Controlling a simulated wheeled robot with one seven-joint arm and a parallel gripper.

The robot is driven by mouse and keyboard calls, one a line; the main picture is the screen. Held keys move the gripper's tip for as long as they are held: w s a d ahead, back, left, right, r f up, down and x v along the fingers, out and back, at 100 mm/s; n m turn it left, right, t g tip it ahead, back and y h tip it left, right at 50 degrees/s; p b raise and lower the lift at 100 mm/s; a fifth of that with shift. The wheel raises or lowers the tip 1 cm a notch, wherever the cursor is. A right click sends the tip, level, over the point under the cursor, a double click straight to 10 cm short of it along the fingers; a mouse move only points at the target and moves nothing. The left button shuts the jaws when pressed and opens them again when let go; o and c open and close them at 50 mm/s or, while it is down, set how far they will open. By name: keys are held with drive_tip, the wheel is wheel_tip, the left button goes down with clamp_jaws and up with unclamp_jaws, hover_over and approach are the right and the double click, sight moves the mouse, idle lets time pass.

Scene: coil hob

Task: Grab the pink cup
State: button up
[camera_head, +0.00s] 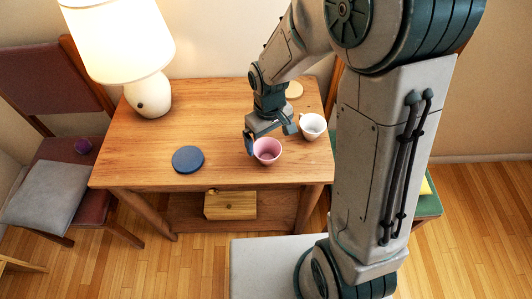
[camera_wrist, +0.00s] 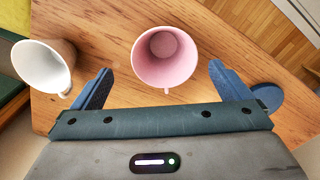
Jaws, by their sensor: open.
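The pink cup (camera_head: 267,151) stands upright on the wooden table, near its front edge and right of the middle in the head view. In the wrist view the pink cup (camera_wrist: 165,58) lies ahead of and between the two blue fingers, with its small handle pointing toward the gripper's palm. My gripper (camera_head: 268,138) is just behind the cup in the head view. In the wrist view my gripper (camera_wrist: 158,84) is open, with a finger to each side of the cup and nothing held. A gap shows between each finger and the cup.
A white cup (camera_head: 312,126) stands close to the right of the pink one; it is at the left in the wrist view (camera_wrist: 42,66). A blue disc (camera_head: 188,159) lies left on the table (camera_head: 140,165). A lamp (camera_head: 150,92) stands at the back left. The table's left middle is clear.

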sight(266, 158)
drive_tip(key=shift+a+f, duration=0.2)
drive_tip(key=shift+f, duration=1.15)
drive_tip(key=shift+a+f, duration=0.15)
drive_tip(key=shift+f, duration=1.2)
drive_tip(key=c, duration=1.1)
